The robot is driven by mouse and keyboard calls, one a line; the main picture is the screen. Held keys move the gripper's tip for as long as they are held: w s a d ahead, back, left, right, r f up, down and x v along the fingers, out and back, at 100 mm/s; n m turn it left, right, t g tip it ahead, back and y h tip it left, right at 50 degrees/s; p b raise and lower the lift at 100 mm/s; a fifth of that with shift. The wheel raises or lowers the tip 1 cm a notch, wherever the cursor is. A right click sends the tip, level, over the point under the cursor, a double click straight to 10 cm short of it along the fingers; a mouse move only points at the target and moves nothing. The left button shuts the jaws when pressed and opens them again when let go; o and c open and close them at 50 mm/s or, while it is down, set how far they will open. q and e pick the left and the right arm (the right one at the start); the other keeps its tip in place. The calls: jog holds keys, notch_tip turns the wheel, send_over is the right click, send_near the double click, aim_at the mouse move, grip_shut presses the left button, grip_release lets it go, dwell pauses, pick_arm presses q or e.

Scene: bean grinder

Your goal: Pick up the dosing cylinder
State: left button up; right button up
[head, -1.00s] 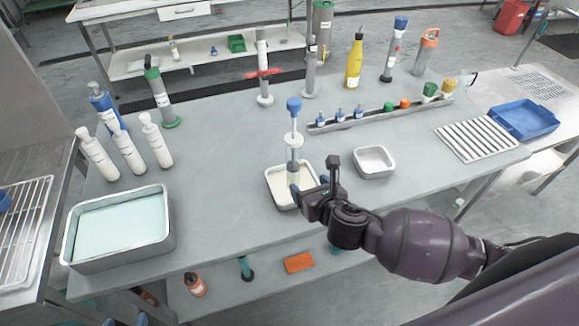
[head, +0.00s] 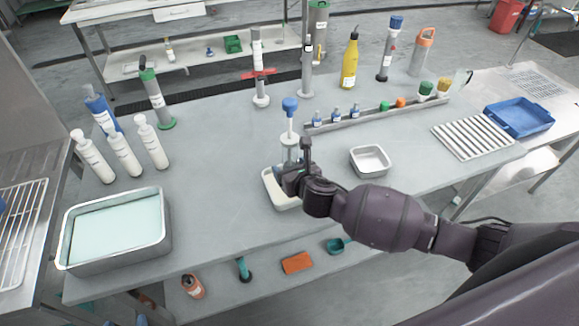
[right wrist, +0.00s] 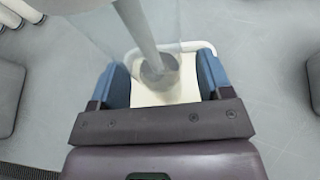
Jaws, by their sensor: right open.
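The dosing cylinder (head: 289,128) stands upright in a small white tray (head: 283,203) near the middle of the table. It has a blue knob on top, a thin rod and a clear barrel. My right gripper (head: 283,172) reaches in from the right at the cylinder's lower part and hides its foot in the head view. In the right wrist view the open jaws (right wrist: 165,85) stand on both sides of the cylinder (right wrist: 150,50), whose grey plunger shows through the clear wall. Whether a finger touches it, I cannot tell. My left gripper is not in view.
An empty metal dish (head: 370,160) stands right of the gripper. A rack (head: 375,116) with small bottles lies behind. White bottles (head: 122,153) and a large tray (head: 115,230) of pale liquid stand at the left. The table between them is clear.

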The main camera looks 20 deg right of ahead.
jog(key=shift+w+f, duration=0.2)
jog(key=shift+w, duration=0.25)
jog(key=shift+c, duration=0.4)
jog(key=c, duration=1.1)
